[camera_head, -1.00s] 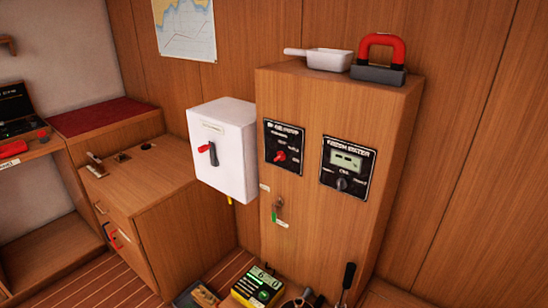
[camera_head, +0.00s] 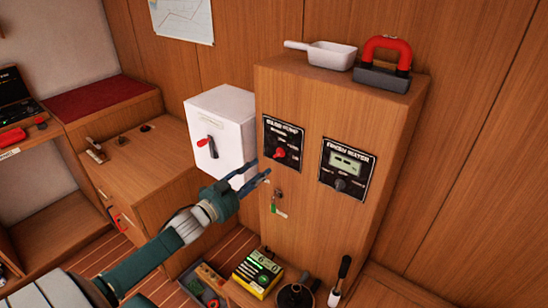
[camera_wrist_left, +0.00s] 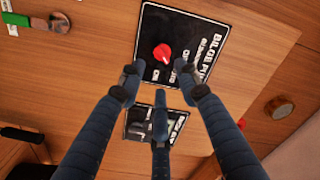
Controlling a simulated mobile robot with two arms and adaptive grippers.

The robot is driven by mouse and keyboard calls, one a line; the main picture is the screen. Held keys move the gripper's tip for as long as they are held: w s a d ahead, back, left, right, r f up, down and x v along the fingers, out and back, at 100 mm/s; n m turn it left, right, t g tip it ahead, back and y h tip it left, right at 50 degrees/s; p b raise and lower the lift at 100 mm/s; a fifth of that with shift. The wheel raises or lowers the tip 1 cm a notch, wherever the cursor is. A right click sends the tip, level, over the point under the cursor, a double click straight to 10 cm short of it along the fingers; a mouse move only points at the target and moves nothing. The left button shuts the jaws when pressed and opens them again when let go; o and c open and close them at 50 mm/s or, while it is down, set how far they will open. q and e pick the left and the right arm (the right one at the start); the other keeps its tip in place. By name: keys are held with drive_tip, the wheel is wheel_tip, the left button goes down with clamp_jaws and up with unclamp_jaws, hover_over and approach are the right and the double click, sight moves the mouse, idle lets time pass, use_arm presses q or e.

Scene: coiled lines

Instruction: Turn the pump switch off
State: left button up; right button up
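The bilge pump panel (camera_head: 291,133) is a black plate with white lettering on the wooden cabinet front. Its red knob (camera_head: 280,152) is the pump switch, and it also shows in the left wrist view (camera_wrist_left: 162,53). I cannot tell for sure which label the knob points at. My left gripper (camera_head: 260,172) is in front of the cabinet, below and left of the knob in the head view. In the left wrist view its fingers (camera_wrist_left: 160,82) are spread and empty, with the knob beyond their tips, apart from them. My right gripper is not in view.
A white box (camera_head: 228,112) with a red-handled switch (camera_head: 207,142) juts out left of the panel. The fresh water panel (camera_head: 345,166) is to the right. A key with a green tag (camera_head: 276,208) hangs below. A yellow device (camera_head: 256,274) stands on the low surface.

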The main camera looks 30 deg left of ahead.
sight(279, 154)
use_arm(q)
drive_tip(key=w+p, duration=0.1)
drive_tip(key=w, duration=0.7)
drive_tip(key=shift+w+d, duration=0.35)
drive_tip(key=shift+d, duration=0.05)
clamp_jaws()
